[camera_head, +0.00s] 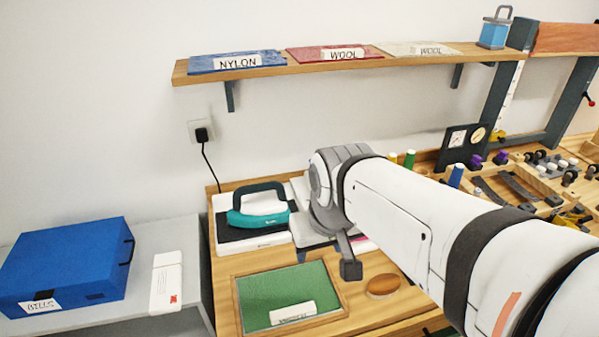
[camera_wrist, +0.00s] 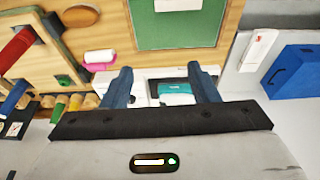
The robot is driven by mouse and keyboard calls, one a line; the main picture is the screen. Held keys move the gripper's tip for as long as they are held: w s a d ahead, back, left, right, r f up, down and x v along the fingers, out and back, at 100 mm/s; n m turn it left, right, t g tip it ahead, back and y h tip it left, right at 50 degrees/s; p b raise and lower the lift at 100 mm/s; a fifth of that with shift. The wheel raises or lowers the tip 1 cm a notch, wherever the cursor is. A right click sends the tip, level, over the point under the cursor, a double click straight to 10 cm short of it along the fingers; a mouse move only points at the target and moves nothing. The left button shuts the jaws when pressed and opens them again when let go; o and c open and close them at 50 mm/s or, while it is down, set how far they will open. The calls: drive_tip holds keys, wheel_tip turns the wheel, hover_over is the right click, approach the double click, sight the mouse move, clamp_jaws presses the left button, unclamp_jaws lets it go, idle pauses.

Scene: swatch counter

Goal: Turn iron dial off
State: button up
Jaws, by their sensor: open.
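The iron (camera_head: 262,216) is teal and white with a dark handle. It sits on a black and white base (camera_head: 250,243) near the back wall in the head view. In the wrist view the iron (camera_wrist: 176,88) shows partly between the fingers, with some of it hidden by my gripper. I cannot make out its dial in either view. My gripper (camera_wrist: 162,78) is open and empty. In the head view my gripper (camera_head: 327,262) hangs just right of the iron, apart from it, and one finger is clear to see.
A green board (camera_head: 285,295) with a white label lies in front. A brown oval block (camera_head: 382,286) lies right of it. A blue box (camera_head: 68,266) and a white card (camera_head: 166,280) are on the left grey surface. A shelf (camera_head: 270,70) with swatches runs above.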

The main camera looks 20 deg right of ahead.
drive_tip(key=shift+o, duration=0.5)
drive_tip(key=w+d+r, duration=0.1)
drive_tip(key=w+d, duration=0.1)
drive_tip(key=w, duration=0.7)
drive_tip(key=shift+w+d+r+g+b, duration=0.2)
drive_tip(key=shift+w+g+b, duration=0.1)
drive_tip(key=shift+w+g, duration=0.1)
drive_tip(key=w+d+f, duration=0.3)
drive_tip(key=w+f, duration=0.1)
drive_tip(key=w, duration=0.4)
drive_tip(key=w+d+f+g+b, duration=0.1)
drive_tip(key=w+d+f, duration=0.3)
drive_tip(key=w, duration=0.5)
drive_tip(key=w+d+f+n+g, duration=0.1)
drive_tip(key=w+d+f, duration=0.3)
drive_tip(key=w, duration=0.4)
drive_tip(key=shift+w+d+f, duration=0.1)
drive_tip(key=shift+w+f, duration=0.2)
drive_tip(key=shift+f, duration=0.3)
drive_tip(key=shift+w+d+f, duration=0.15)
drive_tip(key=shift+f, duration=0.5)
wheel_tip(320, 180, down, 7)
drive_tip(key=shift+p, duration=0.5)
drive_tip(key=shift+c, duration=0.2)
drive_tip(key=c, duration=0.9)
